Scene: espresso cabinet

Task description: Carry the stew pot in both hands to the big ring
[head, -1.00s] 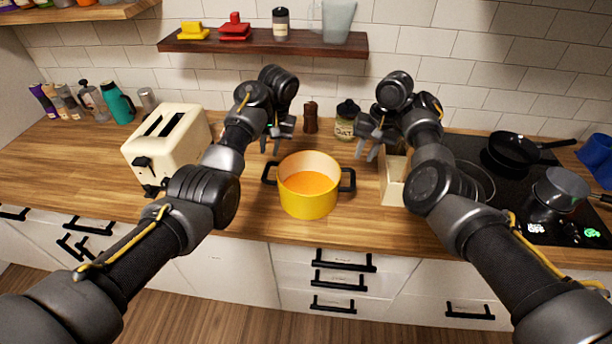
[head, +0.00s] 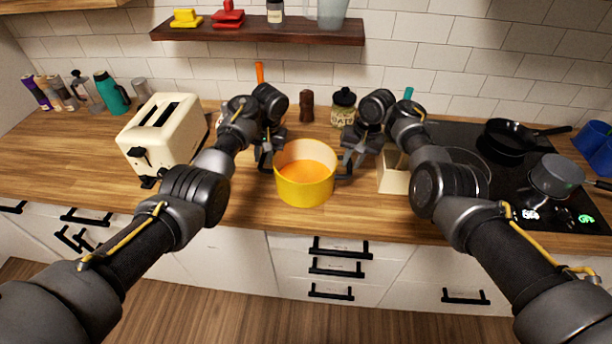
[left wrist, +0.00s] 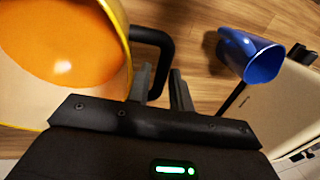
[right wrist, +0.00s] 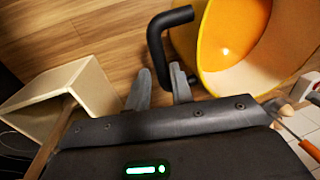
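The yellow stew pot (head: 305,190) with orange contents stands upright on the wooden counter, between my grippers. My left gripper (head: 266,152) is at its left black handle; in the left wrist view the open fingers (left wrist: 160,88) stand either side of the handle bar (left wrist: 166,50). My right gripper (head: 352,152) is at the right handle; in the right wrist view its open fingers (right wrist: 160,88) straddle that handle bar (right wrist: 155,40). I cannot tell whether the fingers touch the bars. A large ring outline (head: 484,165) shows on the black hob, partly hidden by my right arm.
A cream box (head: 393,182) stands between pot and hob. A frying pan (head: 510,138) and a saucepan (head: 556,176) occupy the hob's right side. A toaster (head: 162,138) is left; a blue jug (left wrist: 250,55) shows near my left gripper. Jars stand behind the pot.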

